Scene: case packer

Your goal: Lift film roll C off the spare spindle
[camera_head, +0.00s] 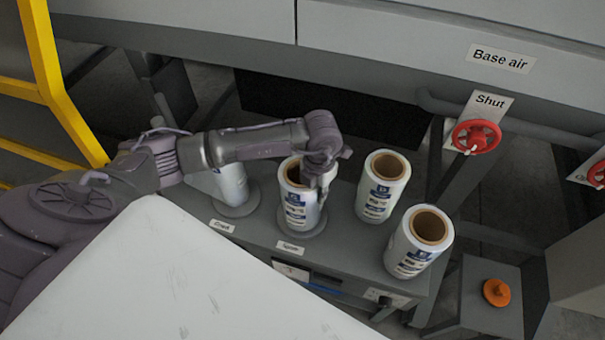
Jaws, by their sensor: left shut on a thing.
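A white film roll (298,214) with a brown core and a blue printed label stands upright over a round grey disc at the small plate that seems to read "Spare" (290,248). I take it as film roll C; its letter is too small to read surely. My left gripper (322,178) reaches over it from the left and is shut on its upper right wall. The spindle inside the core is hidden. I cannot tell whether the roll's bottom still touches the disc. My right gripper is not in view.
Two more film rolls stand to the right, one behind (377,197) and one nearer (411,255). Another white roll (232,186) is on a disc at left, partly behind my arm. A red valve handle (476,137) and an orange knob (497,292) are at right. A white panel (190,280) fills the front.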

